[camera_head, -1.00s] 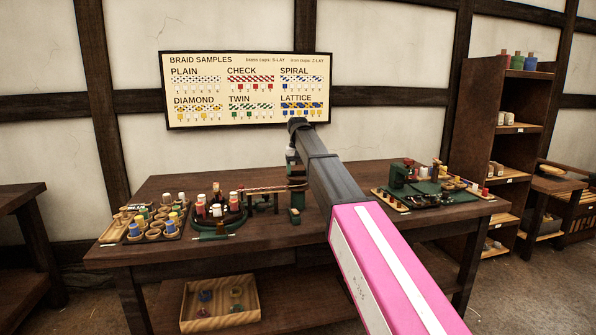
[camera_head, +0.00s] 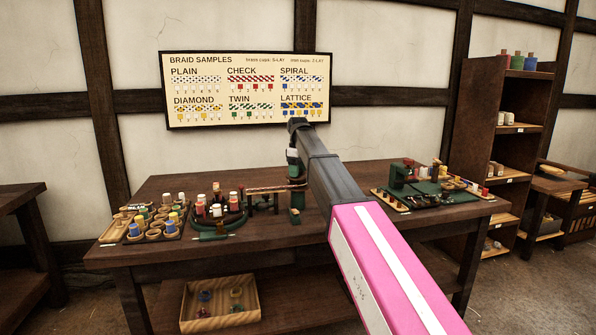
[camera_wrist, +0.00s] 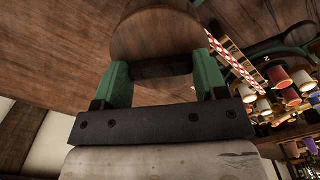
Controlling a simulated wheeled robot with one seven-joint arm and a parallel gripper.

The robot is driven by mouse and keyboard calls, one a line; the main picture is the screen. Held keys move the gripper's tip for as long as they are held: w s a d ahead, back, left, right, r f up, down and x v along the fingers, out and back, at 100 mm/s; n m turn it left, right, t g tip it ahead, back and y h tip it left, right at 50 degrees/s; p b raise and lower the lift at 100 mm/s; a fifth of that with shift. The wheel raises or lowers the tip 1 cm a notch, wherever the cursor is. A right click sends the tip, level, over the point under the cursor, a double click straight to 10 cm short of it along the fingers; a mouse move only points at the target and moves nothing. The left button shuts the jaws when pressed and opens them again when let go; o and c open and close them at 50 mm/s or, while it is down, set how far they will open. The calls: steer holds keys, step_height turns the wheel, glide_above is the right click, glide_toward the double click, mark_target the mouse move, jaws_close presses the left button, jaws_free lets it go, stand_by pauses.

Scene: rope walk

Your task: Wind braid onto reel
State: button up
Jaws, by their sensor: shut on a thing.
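The red-and-white braid (camera_head: 268,190) runs level from the ring of bobbins (camera_head: 217,212) toward the right, where my arm hides its end. In the wrist view the braid (camera_wrist: 233,62) slants along the right of my gripper (camera_wrist: 162,78). My gripper's green fingers are shut on a dark brown part at a round wooden piece (camera_wrist: 155,32), which looks like the reel. I cannot tell whether the held part is its rim or a handle. In the head view my arm covers most of the reel. Turns of braid on it cannot be made out.
A tray of cups and bobbins (camera_head: 153,225) stands left on the bench (camera_head: 150,262). A green tool mat (camera_head: 430,196) lies at the right. A wooden box (camera_head: 220,318) sits on the lower shelf. A sample board (camera_head: 247,90) hangs behind; a shelf unit (camera_head: 480,150) stands right.

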steer(key=shift+n, duration=1)
steer(key=o, duration=0.9)
steer(key=shift+o, duration=0.2)
steer(key=shift+r, duration=0.1)
step_height(320, 180, up, 11)
steer(key=shift+f, duration=0.25)
